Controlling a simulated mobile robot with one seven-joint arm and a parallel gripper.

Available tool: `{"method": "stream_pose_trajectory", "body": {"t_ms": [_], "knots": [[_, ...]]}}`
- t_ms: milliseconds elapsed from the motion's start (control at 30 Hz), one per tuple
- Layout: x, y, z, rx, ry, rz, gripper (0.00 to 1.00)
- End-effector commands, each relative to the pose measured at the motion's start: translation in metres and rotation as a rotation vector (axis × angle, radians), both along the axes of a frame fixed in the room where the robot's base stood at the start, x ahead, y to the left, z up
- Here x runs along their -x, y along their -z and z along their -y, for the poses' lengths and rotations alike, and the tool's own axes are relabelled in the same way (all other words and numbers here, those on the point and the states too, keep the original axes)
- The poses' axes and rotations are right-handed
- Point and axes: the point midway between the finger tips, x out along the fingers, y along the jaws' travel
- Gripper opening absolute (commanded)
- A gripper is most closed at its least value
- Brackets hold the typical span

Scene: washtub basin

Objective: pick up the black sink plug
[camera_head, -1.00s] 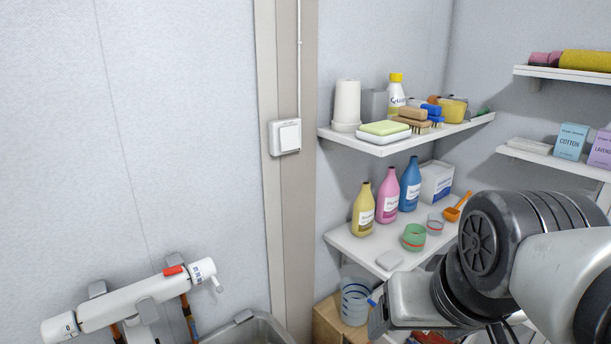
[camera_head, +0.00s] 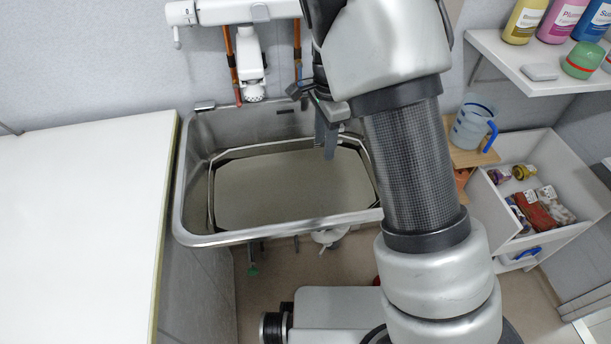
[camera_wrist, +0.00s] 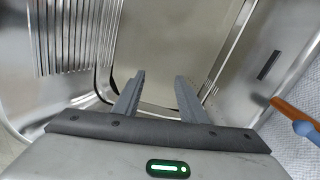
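I cannot make out the black sink plug in either view. The steel washtub basin (camera_head: 188,190) stands against the wall, with a dark-edged, eight-sided insert (camera_head: 211,190) around its pale floor. My gripper (camera_head: 328,145) points down into the right side of the basin. In the wrist view my gripper (camera_wrist: 158,85) is open, with its two fingers apart and nothing between them. The pale floor (camera_wrist: 168,45) and ribbed steel walls show beyond the fingers. My arm hides part of the basin's right side in the head view.
A white tap unit (camera_head: 250,65) with copper pipes is on the wall above the basin. A white worktop (camera_head: 80,220) adjoins the left side. On the right are a jug (camera_head: 470,128), a drawer (camera_head: 500,220) of small items and a bottle shelf (camera_head: 510,55).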

Motion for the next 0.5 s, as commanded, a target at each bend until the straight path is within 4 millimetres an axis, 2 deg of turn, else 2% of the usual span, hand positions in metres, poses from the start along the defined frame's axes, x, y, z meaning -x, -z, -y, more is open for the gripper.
{"method": "stream_pose_trajectory", "body": {"t_ms": [33,167,500], "knots": [[-0.002,0.01,-0.001,0.007,0.013,-0.003,0.38],[-0.003,0.026,-0.001,0.013,0.025,-0.008,0.38],[-0.002,0.099,-0.001,0.012,0.024,-0.009,0.38]]}}
